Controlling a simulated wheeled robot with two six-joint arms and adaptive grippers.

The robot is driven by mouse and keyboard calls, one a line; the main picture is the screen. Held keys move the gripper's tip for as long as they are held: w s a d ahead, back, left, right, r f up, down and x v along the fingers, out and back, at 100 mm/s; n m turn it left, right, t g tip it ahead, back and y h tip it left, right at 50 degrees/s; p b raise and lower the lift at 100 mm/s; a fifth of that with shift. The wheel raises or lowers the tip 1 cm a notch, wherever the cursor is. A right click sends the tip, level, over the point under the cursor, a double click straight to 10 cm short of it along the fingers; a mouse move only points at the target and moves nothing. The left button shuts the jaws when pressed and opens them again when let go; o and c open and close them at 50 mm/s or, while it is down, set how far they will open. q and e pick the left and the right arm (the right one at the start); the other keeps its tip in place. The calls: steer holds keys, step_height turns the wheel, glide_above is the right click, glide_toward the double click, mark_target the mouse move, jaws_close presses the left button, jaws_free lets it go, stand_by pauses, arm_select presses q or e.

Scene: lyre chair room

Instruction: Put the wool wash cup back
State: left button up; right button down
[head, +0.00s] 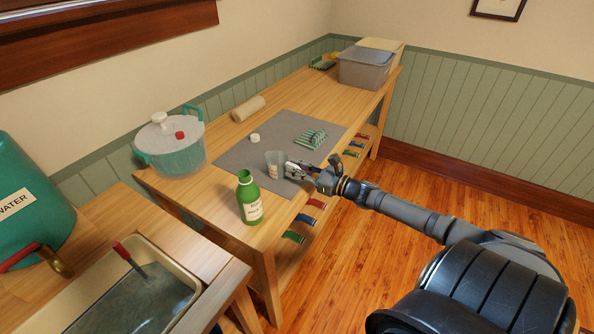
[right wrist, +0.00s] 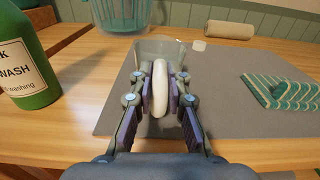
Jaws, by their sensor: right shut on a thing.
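The wool wash cup (head: 275,163) is a small translucent cup near the front edge of the grey mat (head: 240,154). In the right wrist view the cup (right wrist: 160,50) is straight ahead, with a pale upright handle (right wrist: 160,88) facing me. My right gripper (head: 291,169) is shut on that handle from the right side. The cup looks upright; I cannot tell whether it touches the mat. The green wool wash bottle (head: 249,200) stands open to the cup's front left, apart from it. A white cap (head: 255,138) lies on the mat behind the cup. My left gripper is out of view.
A folded striped green cloth (head: 311,139) lies on the mat's right. A lidded teal basket tub (head: 172,148) stands left, a beige roll (head: 248,108) behind. A grey bin (head: 363,70) is at the far end. A water-filled basin (head: 135,300) and teal water container (head: 30,205) are nearer left.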

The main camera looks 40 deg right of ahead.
steer(key=shift+f, duration=0.15)
steer(key=c, duration=1.3)
jaws_free()
steer(key=shift+r, duration=0.2)
steer(key=s+p, duration=0.1)
steer(key=p, duration=0.1)
steer(key=s+d+r+p, duration=0.1)
steer(key=s+p, duration=0.1)
steer(key=p, duration=0.1)
steer(key=shift+d, duration=0.15)
steer(key=p+v, duration=0.1)
steer(key=v, duration=0.2)
steer(key=p+v, duration=0.2)
steer(key=v, duration=0.1)
steer(key=f+p+v, duration=0.1)
steer(key=v, duration=0.1)
steer(key=shift+s+d, duration=0.1)
steer(key=shift+s, duration=0.3)
